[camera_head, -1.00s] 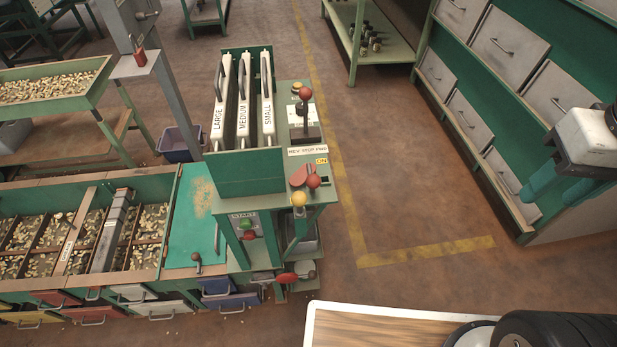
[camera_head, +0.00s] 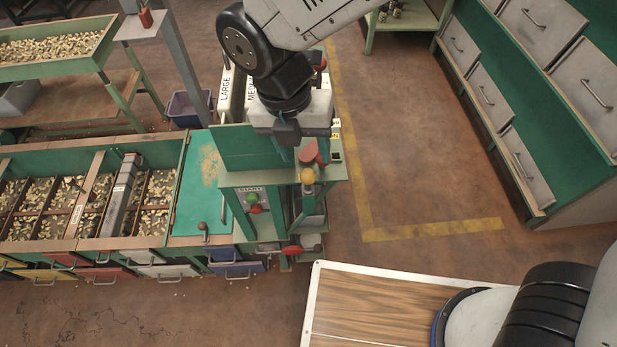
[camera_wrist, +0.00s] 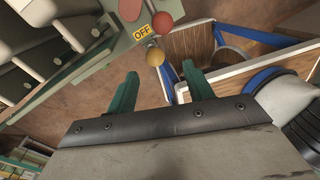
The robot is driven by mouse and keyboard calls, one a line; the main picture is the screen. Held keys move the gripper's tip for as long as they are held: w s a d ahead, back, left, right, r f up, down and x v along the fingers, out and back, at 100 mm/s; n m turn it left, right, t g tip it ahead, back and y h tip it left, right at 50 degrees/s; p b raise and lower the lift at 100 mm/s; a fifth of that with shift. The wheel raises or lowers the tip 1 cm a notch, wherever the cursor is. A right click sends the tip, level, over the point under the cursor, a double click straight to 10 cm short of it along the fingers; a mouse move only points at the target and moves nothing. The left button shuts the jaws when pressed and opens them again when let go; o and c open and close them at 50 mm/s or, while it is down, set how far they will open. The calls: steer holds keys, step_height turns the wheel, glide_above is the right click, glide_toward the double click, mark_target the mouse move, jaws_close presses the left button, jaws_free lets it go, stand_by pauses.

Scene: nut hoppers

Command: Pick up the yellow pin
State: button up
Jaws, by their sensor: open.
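The yellow pin (camera_head: 307,175) shows as a round yellow knob at the front right corner of the green machine (camera_head: 240,146). It also shows in the wrist view (camera_wrist: 155,56), just beyond the gap between my fingertips. My gripper (camera_head: 303,155) is open and empty, with its green fingers pointing down over the machine's right part. In the wrist view my gripper (camera_wrist: 159,72) has its two green fingers well apart, one on each side of the yellow knob's line. The pin's lower part is hard to make out.
A red ball (camera_wrist: 163,22) and an OFF label (camera_wrist: 142,32) sit close to the yellow knob. Red and green buttons (camera_head: 253,203) are below at left. My arm hides part of the labelled plates. Open floor lies to the right.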

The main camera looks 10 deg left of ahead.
mark_target(306, 171)
steer(key=shift+n, duration=0.3)
steer(key=f, duration=0.8)
steer(key=shift+d, duration=0.35)
steer(key=c, duration=1.1)
steer(key=shift+o, duration=0.2)
